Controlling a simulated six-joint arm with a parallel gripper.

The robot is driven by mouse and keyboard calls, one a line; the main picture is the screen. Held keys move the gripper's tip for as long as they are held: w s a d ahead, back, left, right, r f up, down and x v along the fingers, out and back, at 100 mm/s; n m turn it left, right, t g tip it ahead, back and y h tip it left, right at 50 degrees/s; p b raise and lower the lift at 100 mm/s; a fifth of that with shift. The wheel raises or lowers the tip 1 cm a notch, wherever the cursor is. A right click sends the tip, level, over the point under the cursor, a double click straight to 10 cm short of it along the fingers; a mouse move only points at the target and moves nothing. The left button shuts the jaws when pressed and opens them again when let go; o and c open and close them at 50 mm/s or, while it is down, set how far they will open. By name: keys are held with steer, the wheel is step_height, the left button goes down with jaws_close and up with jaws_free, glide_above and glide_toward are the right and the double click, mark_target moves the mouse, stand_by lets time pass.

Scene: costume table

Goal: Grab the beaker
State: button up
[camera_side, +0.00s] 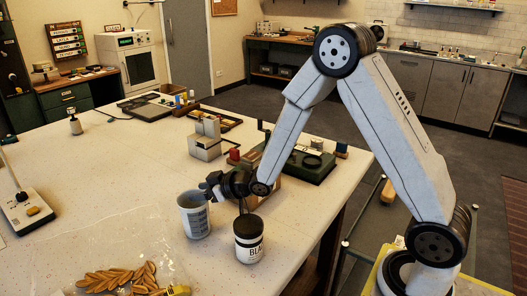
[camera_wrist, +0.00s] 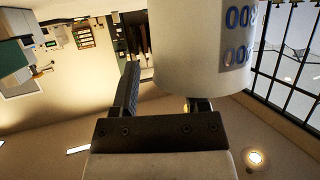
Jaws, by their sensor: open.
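The beaker (camera_side: 194,217) is a pale cup with blue-grey markings, upright on the white table in the side view. My gripper (camera_side: 211,187) is at its upper right rim, open and reaching in from the right. In the wrist view the beaker (camera_wrist: 198,45) is large and close at the top, with blue digits on its right side. One dark finger stands clear to its left; the other is mostly hidden behind the beaker. I cannot tell whether either finger touches it.
A clear bag with brown leaf shapes (camera_side: 120,276) lies in front. A grey block (camera_side: 205,145) and a green device (camera_side: 303,163) stand behind. The table's left middle is clear.

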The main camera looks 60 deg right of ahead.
steer(key=shift+w+a+f, duration=0.15)
steer(key=shift+w+f, duration=0.05)
steer(key=shift+w, duration=0.2)
jaws_close()
stand_by(1.5)
